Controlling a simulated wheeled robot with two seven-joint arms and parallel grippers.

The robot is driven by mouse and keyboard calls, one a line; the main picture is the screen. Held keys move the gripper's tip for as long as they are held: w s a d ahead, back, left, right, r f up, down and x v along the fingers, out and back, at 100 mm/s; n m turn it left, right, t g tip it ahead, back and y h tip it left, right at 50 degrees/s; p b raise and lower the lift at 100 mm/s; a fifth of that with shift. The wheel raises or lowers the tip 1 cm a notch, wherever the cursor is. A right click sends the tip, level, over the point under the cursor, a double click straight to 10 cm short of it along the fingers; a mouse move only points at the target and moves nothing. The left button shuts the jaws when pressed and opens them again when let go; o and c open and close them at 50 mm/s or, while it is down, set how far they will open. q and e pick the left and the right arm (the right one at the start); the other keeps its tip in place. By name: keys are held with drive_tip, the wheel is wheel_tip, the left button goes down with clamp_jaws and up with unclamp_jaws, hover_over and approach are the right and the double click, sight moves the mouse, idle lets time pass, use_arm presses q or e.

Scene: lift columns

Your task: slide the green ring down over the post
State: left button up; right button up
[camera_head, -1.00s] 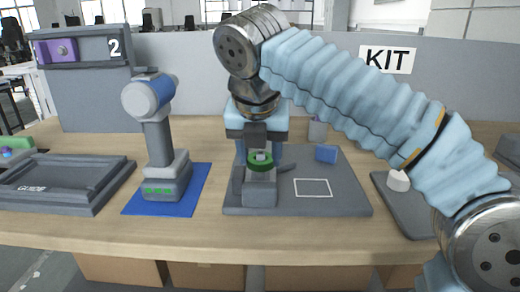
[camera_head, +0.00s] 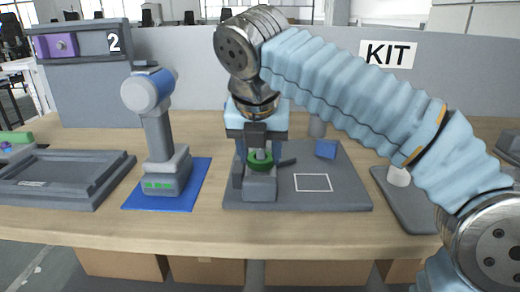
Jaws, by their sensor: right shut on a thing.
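The green ring (camera_head: 260,164) is around the grey post (camera_head: 261,154), whose top stands out above it. The ring is low, close to the grey block (camera_head: 260,188) on the dark grey board; whether it rests fully on the block is hard to tell. My right gripper (camera_head: 256,142) points down at the ring from above and behind, and is shut on it. Its fingertips are partly hidden behind the post and ring. My left gripper is not in view.
A power tool (camera_head: 158,130) stands on a blue mat (camera_head: 134,200) to the left. A grey tray (camera_head: 92,200) lies further left. A small blue block (camera_head: 326,149) and a white-outlined square are on the board (camera_head: 345,200). A white piece (camera_head: 399,176) sits on a plate at right.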

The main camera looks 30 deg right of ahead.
drive_tip(key=shift+f, duration=0.65)
idle(0.7)
drive_tip(key=o, duration=1.1)
drive_tip(key=shift+o, duration=0.4)
drive_tip(key=o, duration=0.3)
drive_tip(key=shift+r, duration=0.1)
drive_tip(key=shift+r+p, duration=0.4)
drive_tip(key=shift+r, duration=3)
